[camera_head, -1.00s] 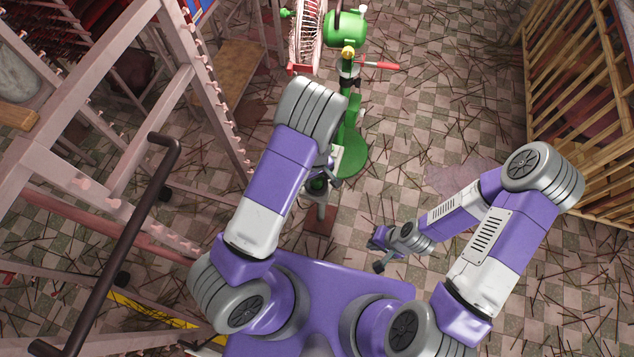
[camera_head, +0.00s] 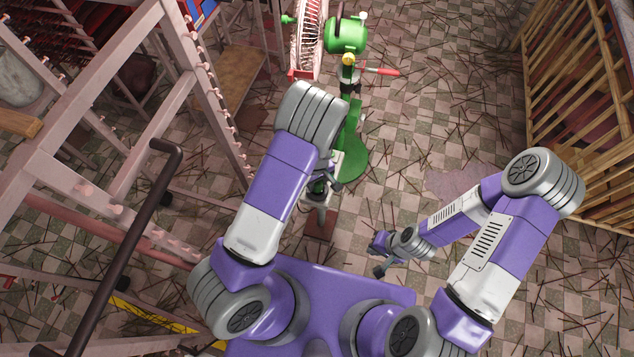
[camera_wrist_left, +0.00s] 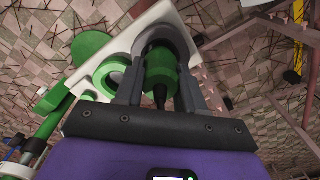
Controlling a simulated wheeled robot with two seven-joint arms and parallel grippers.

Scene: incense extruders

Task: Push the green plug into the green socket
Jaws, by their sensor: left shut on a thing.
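In the left wrist view the green plug (camera_wrist_left: 160,72) with a dark lower end sits between the fingers of my left gripper (camera_wrist_left: 160,62), which is shut on it. Its far end is at a dark round opening in a pale plate (camera_wrist_left: 190,43); I cannot tell how deep it sits. A green ring-shaped fitting (camera_wrist_left: 111,76), perhaps a socket, is on the plate left of the plug. In the head view my left gripper (camera_head: 320,183) is partly hidden by its arm, beside the green machine. My right gripper (camera_head: 379,255) hangs at lower centre, away from the plug; its jaw state is unclear.
The green stand (camera_head: 350,150) of the wheel machine (camera_head: 347,35) rises past my left arm. A red-handled lever (camera_head: 380,71) sticks out to its right. A pale rack (camera_head: 200,85) is at left, a wooden slatted crate (camera_head: 570,90) at right. Sticks litter the tiled floor.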

